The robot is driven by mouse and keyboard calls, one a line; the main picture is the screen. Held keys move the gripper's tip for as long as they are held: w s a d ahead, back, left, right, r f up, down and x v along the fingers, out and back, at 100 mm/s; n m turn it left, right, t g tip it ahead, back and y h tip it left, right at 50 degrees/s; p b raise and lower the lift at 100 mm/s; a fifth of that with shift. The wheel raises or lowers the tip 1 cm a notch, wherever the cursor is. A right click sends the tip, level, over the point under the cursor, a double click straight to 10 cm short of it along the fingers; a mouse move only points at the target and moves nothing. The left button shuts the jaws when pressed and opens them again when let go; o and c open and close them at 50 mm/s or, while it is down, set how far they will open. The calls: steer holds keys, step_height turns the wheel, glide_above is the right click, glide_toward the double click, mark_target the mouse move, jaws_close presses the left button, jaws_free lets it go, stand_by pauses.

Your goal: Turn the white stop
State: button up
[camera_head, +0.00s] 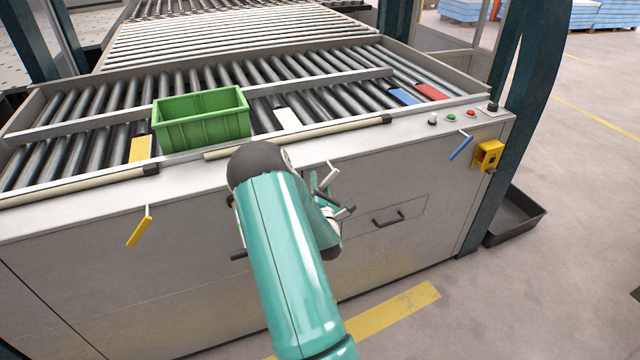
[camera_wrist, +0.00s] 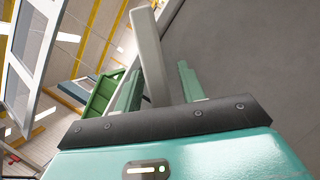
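A white lever (camera_head: 327,178) stands out from the front of the machine, partly hidden by my arm. In the wrist view this pale lever (camera_wrist: 149,55) runs between the two fingers of my gripper (camera_wrist: 158,85). The fingers are spread, with a clear gap on the lever's right side. The left finger is close to the lever; I cannot tell whether it touches. In the head view my gripper (camera_head: 338,208) is at the machine front, mostly hidden behind my arm. A white plate (camera_head: 288,118) lies on the rollers above, slightly tilted.
A yellow lever (camera_head: 140,228) is at left and a blue lever (camera_head: 460,147) at right. A green bin (camera_head: 201,132) stands on the rollers; yellow (camera_head: 141,149), blue (camera_head: 404,97) and red (camera_head: 431,91) plates lie there too. A drawer handle (camera_head: 388,219) juts out right of my gripper.

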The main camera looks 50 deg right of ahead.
steer(key=shift+w, duration=0.1)
jaws_close()
